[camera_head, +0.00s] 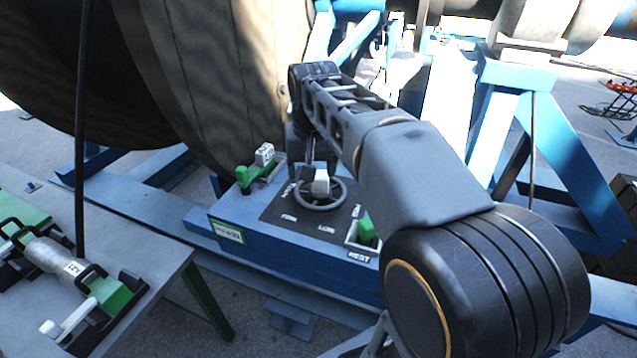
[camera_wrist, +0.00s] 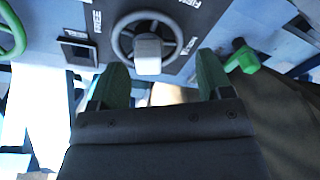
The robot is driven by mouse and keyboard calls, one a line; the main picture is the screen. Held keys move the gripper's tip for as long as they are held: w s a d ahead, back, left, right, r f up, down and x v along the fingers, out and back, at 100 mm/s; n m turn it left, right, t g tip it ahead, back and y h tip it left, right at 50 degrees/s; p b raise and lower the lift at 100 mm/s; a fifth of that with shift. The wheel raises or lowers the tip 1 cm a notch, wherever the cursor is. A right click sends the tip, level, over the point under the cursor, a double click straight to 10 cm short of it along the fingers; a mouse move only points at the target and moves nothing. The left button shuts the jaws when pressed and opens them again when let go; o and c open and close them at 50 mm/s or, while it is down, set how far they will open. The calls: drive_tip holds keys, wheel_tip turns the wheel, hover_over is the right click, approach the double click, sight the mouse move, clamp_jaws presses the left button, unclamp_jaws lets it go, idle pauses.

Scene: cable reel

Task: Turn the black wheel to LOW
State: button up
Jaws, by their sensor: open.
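The black wheel (camera_head: 320,203) is a dark ring with a pale grey block (camera_head: 321,182), on the dark top panel of a blue box. The wheel also shows in the wrist view (camera_wrist: 122,38), with the block (camera_wrist: 148,54) over its near rim. A label that seems to read LOW (camera_head: 326,228) lies on the panel in front of the wheel in the head view. My gripper (camera_wrist: 162,80) is open and its green fingers are apart, with the block just beyond them and nothing between. In the head view my arm partly hides the gripper.
A green-handled lever (camera_head: 253,170) stands at the box's left corner. A large cable reel (camera_head: 220,70) rises close behind. A bench (camera_head: 150,262) with tools is at the left.

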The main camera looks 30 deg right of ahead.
sight(320, 178)
drive_tip(key=w+d+r+m+g, duration=0.2)
drive_tip(key=w+d+r, duration=0.1)
drive_tip(key=w+d, duration=0.1)
drive_tip(key=f, duration=1.2)
drive_tip(key=shift+w+d+f+b, duration=0.15)
drive_tip(key=shift+w+f+b, duration=0.1)
drive_tip(key=shift+f+b, duration=0.15)
drive_tip(key=c, duration=1.3)
